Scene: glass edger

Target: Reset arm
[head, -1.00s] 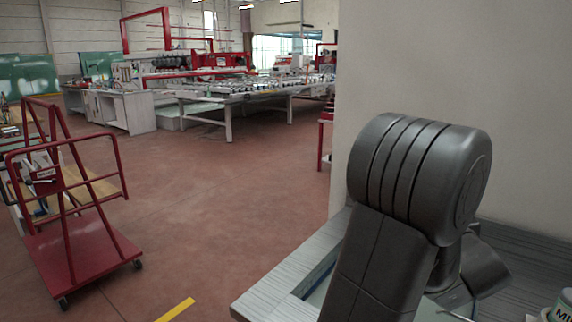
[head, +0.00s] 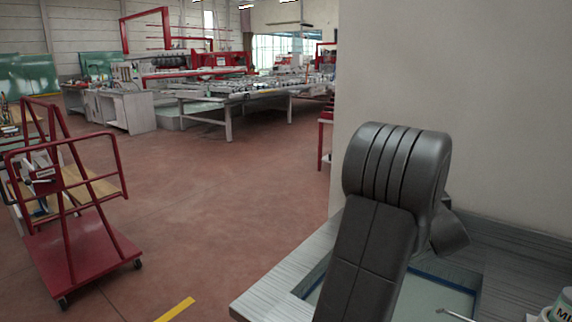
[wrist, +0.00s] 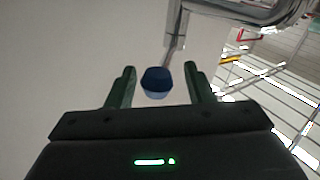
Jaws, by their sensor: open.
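My gripper (wrist: 159,88) is open in the wrist view, its two dark green fingers apart. A small blue object with a paler lower part (wrist: 156,80) shows in the gap between the fingers. I cannot tell how far beyond them it is, but neither finger appears to touch it. In the head view my dark arm rises bent over the grey counter at the right, and my gripper is hidden there.
The grey counter (head: 262,300) has a recess with a pale bottom and a blue edge. A can (head: 562,306) stands at its right corner. A pale wall (head: 400,70) rises behind. A red cart (head: 85,255) stands at left; open floor lies between. A chrome tube (wrist: 250,14) shows in the wrist view.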

